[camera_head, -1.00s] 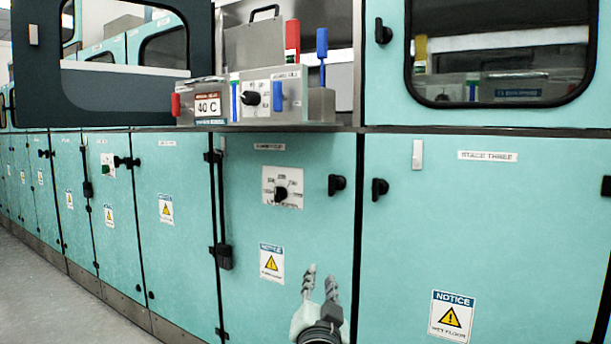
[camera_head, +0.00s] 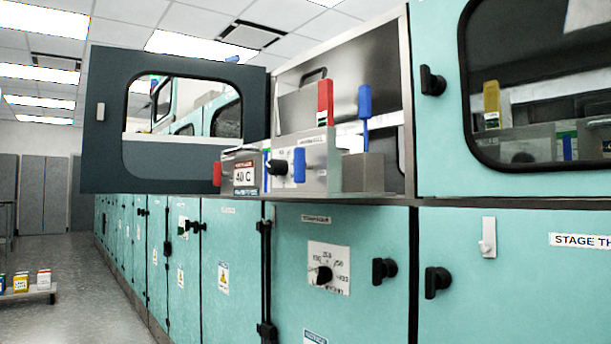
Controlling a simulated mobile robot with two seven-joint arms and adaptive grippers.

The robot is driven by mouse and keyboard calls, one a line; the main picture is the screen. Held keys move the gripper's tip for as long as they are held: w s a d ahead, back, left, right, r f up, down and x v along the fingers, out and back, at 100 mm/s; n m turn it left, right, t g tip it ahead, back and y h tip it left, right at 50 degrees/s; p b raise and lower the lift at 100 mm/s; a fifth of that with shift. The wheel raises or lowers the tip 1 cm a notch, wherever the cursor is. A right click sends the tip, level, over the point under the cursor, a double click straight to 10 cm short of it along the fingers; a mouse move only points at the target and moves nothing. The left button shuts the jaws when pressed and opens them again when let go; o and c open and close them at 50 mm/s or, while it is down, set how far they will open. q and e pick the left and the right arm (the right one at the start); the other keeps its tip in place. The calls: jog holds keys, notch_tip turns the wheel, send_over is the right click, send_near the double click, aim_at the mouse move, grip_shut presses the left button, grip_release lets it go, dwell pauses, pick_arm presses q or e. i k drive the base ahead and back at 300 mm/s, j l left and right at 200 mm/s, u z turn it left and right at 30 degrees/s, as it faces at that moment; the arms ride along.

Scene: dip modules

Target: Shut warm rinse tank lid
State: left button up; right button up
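A grey metal panel with a dark handle (camera_head: 314,76), which looks like a raised lid, stands upright behind the block. Its lower edge is hidden. I cannot read which tank is the warm rinse. Neither of my grippers is in view.
The dark windowed bay door (camera_head: 105,150) stands swung open at left. A closed teal windowed door (camera_head: 440,150) is at right. Lower cabinet doors carry black latches (camera_head: 384,270) and a dial (camera_head: 328,268). Open floor (camera_head: 70,285) lies at left, with a low shelf (camera_head: 28,292) holding small containers.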

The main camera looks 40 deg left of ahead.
aim_at(297, 109)
jog(key=i+l+u, duration=0.1)
jog(key=u, duration=0.25)
jog(key=i+l+u, duration=0.2)
jog(key=u, duration=0.2)
jog(key=i+l+u, duration=0.2)
jog(key=u, duration=0.15)
